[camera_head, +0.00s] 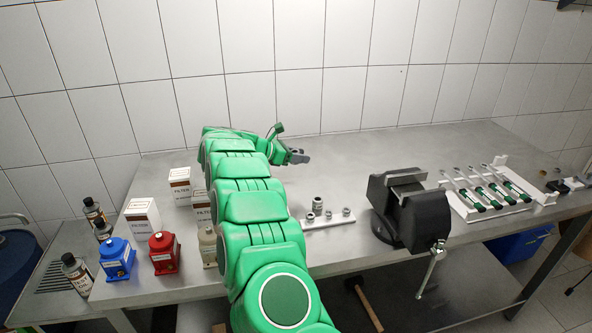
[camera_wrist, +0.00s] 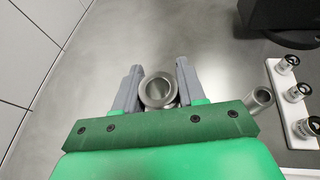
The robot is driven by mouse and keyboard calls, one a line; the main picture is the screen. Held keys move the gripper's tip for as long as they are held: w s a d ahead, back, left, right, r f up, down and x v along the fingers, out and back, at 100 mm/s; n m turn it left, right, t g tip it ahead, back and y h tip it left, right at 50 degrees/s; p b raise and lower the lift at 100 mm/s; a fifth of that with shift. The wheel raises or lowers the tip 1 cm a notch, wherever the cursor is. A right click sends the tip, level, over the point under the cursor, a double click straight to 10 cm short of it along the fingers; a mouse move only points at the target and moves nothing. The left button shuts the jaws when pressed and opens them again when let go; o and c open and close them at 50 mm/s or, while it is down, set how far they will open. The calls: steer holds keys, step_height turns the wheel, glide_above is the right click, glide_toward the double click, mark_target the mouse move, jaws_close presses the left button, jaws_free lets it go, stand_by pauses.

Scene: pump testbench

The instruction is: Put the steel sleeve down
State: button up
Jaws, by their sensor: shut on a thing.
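The steel sleeve (camera_wrist: 158,92) is a short grey metal ring, seen end-on between the two fingers in the wrist view. My gripper (camera_wrist: 157,80) is shut on it. In the head view my gripper (camera_head: 298,157) is at the end of the green arm, over the back middle of the steel table (camera_head: 365,150). The sleeve cannot be made out there. I cannot tell whether its lower end touches the table.
A white holder (camera_head: 330,220) with several small metal fittings stands in front of the gripper. A black vise (camera_head: 410,205) is to its right, then a white rack (camera_head: 492,212). Bottles, filter boxes and red and blue containers are at left. The table's back middle is clear.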

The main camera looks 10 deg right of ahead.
steer(key=w+f, duration=0.1)
steer(key=w, duration=0.1)
glide_above(296, 175)
steer(key=shift+f, duration=4.3)
steer(key=shift+f, duration=0.1)
steer(key=o, duration=1.2)
